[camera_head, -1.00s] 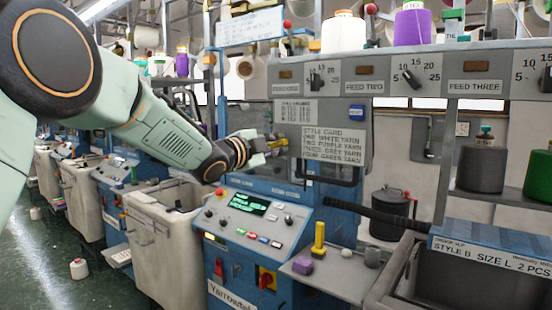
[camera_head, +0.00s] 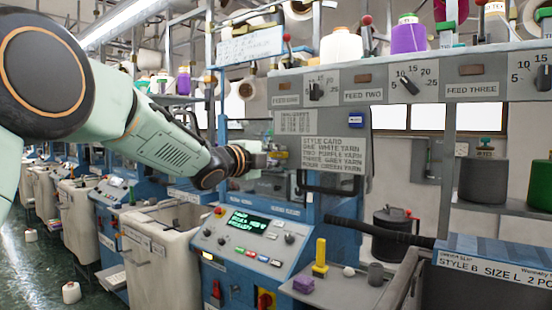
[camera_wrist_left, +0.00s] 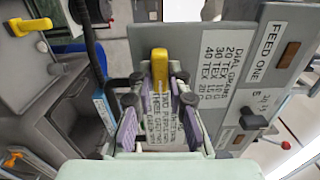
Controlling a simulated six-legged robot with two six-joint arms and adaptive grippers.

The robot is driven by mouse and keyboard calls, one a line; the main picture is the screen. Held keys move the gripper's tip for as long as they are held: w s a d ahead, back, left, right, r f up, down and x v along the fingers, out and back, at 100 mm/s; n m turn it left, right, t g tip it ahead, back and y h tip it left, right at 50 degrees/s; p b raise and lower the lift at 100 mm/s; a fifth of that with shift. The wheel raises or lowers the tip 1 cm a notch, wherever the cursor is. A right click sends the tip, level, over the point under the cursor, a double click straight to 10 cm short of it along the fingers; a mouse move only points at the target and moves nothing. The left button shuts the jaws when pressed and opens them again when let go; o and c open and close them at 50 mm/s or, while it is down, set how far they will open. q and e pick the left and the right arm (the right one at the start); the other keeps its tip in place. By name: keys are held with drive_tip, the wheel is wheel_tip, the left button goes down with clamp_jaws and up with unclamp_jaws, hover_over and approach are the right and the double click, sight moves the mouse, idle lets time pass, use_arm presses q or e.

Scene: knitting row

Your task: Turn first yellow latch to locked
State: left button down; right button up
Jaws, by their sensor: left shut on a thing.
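The yellow latch (camera_head: 281,154) shows small at the left edge of the grey panel with the style card (camera_head: 334,155). My left gripper (camera_head: 272,159) is at it, at the end of the arm reaching in from the left. In the left wrist view the yellow latch (camera_wrist_left: 159,65) stands lengthwise between the two fingers of my left gripper (camera_wrist_left: 160,98), which are shut on it. The fingers and the gripper hide its lower part. I cannot read any locked mark. My right gripper is in neither view.
A control console (camera_head: 247,235) with a green display sits below the arm. A side shelf (camera_head: 335,282) holds a yellow upright piece (camera_head: 320,258) and a purple block (camera_head: 303,285). Feed dials (camera_head: 408,82) and yarn cones (camera_head: 342,43) are above. A black bar (camera_head: 380,231) juts out right.

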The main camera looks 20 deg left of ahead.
use_arm(q)
drive_tip(key=shift+f, duration=0.15)
drive_tip(key=c, duration=1.3)
unclamp_jaws()
drive_tip(key=v, duration=1.2)
